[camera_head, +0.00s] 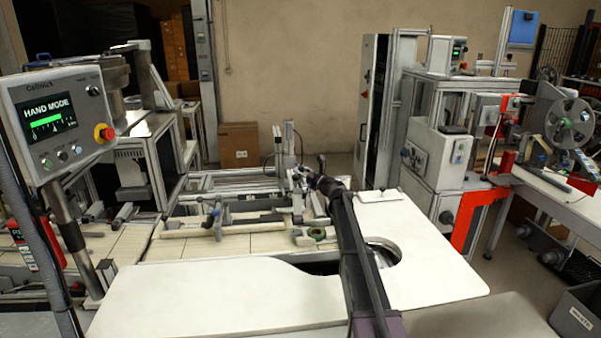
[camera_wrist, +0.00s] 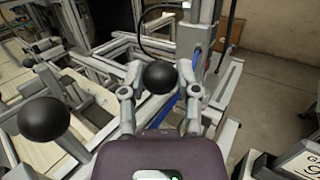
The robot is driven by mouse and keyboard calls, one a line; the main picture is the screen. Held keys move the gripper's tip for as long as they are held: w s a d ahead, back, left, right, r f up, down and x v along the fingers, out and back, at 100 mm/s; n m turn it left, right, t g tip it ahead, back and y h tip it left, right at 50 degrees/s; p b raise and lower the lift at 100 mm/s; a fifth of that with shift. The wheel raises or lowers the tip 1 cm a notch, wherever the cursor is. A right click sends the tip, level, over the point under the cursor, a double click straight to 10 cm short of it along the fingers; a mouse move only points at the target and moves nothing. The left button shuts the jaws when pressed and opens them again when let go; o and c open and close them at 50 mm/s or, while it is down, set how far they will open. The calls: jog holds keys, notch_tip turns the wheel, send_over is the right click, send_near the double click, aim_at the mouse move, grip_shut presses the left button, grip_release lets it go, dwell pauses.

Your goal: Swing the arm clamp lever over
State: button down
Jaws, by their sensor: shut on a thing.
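A black ball knob (camera_wrist: 160,77) sits between the two fingers of my gripper (camera_wrist: 160,84) in the wrist view, and the gripper is shut on it. I take the knob to be the end of the clamp lever; the lever's shaft is hidden behind the knob and fingers. A second black ball knob (camera_wrist: 43,122) stands at the left of the wrist view, apart from the gripper. In the head view, my gripper (camera_head: 313,183) is at the far end of my dark arm, among the metal fixtures on the bench. The held knob is too small to make out clearly there.
Aluminium frame bars (camera_wrist: 118,45) and a grey upright post (camera_wrist: 193,38) stand close around the gripper. A white tabletop (camera_head: 220,295) lies nearer, with a round cut-out. A control panel (camera_head: 55,118) reading HAND MODE stands at left.

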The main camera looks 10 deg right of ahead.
jog(key=shift+s+a+f+b, duration=0.15)
jog(key=shift+s+f+b, duration=0.6)
jog(key=shift+f+b, duration=0.15)
jog(key=shift+s+a+f+b, duration=0.1)
jog(key=shift+s+f+b, duration=0.65)
jog(key=shift+f, duration=0.1)
jog(key=shift+c, duration=1.7)
grip_release()
jog(key=shift+w+d, duration=0.1)
